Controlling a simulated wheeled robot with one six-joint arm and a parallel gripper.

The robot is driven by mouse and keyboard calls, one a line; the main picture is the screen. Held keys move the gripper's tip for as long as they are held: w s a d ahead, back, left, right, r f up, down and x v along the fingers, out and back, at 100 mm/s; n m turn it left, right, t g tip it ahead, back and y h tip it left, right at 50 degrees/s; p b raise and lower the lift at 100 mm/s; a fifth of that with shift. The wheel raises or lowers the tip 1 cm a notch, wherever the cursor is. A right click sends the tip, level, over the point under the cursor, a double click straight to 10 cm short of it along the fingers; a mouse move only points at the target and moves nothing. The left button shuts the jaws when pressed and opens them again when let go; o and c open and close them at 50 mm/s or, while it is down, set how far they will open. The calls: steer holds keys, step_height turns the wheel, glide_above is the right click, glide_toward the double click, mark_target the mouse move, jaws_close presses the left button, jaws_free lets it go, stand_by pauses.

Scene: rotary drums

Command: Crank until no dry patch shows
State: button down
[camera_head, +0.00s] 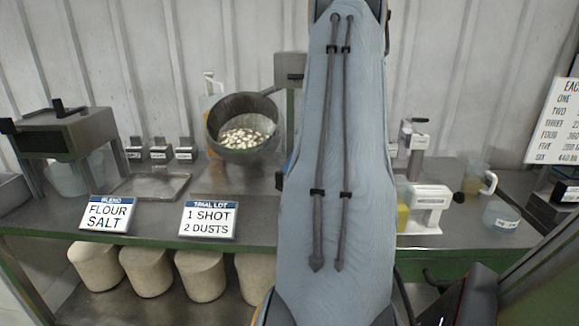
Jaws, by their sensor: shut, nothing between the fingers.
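A round dark metal drum (214,116) is tilted with its open mouth toward me, left of centre at the back of the bench. Whitish pieces (243,138) lie in the bottom of the drum. At this size I cannot tell dry patches from coated ones on them. The drum joins a dark upright mount (290,74) on its right. My blue-covered arm stands in front of that area and hides what is behind it, and no crank for the drum shows clearly. My gripper is not in view.
The metal bench (262,205) carries a "Flour Salt" sign (107,214), a "1 Shot 2 Dusts" sign (208,219), a shallow tray (152,187) and a boxy hopper (62,133). At right are a white device (430,200), a jug (478,180) and a bowl (501,216). Several tubs stand below.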

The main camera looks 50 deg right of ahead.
steer(key=s+d+r+b, duration=0.2)
steer(key=s+d+r, duration=0.1)
steer(key=d+r, duration=0.5)
steer(key=shift+s+d, duration=0.2)
steer(key=shift+d, duration=0.25)
steer(key=shift+s, duration=0.1)
stand_by(0.5)
